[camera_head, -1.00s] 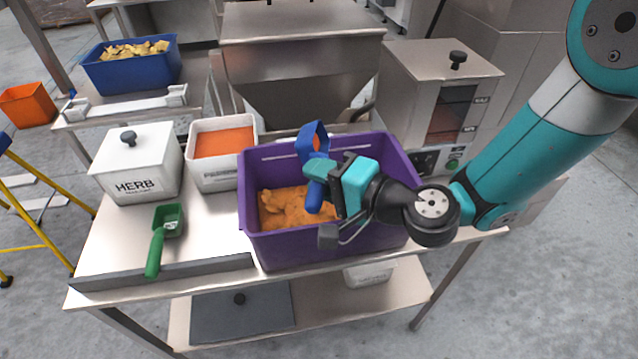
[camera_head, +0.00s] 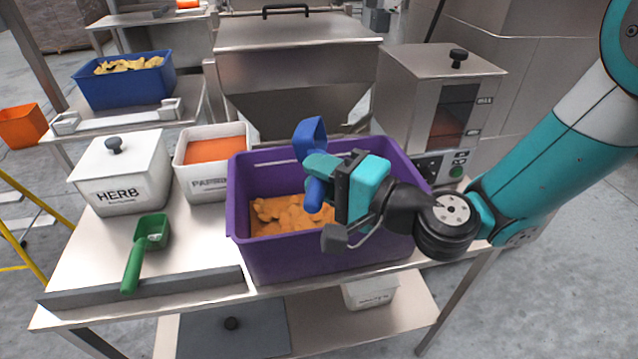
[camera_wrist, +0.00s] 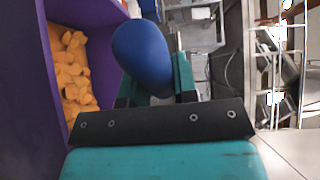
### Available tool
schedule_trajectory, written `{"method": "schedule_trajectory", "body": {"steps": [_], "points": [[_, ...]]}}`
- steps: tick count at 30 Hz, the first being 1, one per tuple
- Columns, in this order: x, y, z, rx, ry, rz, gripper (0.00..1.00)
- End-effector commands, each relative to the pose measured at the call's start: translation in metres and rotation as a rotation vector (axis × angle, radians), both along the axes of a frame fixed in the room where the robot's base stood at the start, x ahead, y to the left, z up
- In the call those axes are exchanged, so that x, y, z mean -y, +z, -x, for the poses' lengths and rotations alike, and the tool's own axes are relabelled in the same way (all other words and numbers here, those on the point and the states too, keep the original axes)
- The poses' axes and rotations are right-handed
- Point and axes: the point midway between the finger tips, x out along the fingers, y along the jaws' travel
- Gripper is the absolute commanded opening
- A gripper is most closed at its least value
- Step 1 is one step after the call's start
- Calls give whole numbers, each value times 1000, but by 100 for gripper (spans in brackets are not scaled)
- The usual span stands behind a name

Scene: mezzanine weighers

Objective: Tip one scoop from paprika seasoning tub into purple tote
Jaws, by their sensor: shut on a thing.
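The purple tote (camera_head: 330,262) stands at the front of the steel bench with orange-coated pieces (camera_head: 285,214) in it. My gripper (camera_head: 326,180) is above the tote, shut on the handle of a blue scoop (camera_head: 309,138). The scoop's head points up and toward the back; I cannot tell whether any seasoning is in it. In the wrist view the blue handle (camera_wrist: 142,55) sits between the fingers, with the tote wall (camera_wrist: 25,80) to the left. The white paprika tub (camera_head: 205,184) stands left of the tote, open, with orange-red seasoning (camera_head: 213,150) inside; its label is partly hidden.
A lidded white HERB tub (camera_head: 121,180) stands at the left, with a green scoop (camera_head: 148,248) in front. A steel hopper (camera_head: 295,65) is behind the tote. A steel machine (camera_head: 437,105) stands at the back right. A blue tote (camera_head: 125,85) is on the far-left bench.

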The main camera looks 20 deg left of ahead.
Motion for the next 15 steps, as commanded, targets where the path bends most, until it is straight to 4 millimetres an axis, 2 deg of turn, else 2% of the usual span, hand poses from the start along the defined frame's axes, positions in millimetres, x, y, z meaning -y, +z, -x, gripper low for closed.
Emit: {"method": "schedule_trajectory", "body": {"steps": [15], "points": [[3,-4,-1,-11,-1,-84,3]]}}
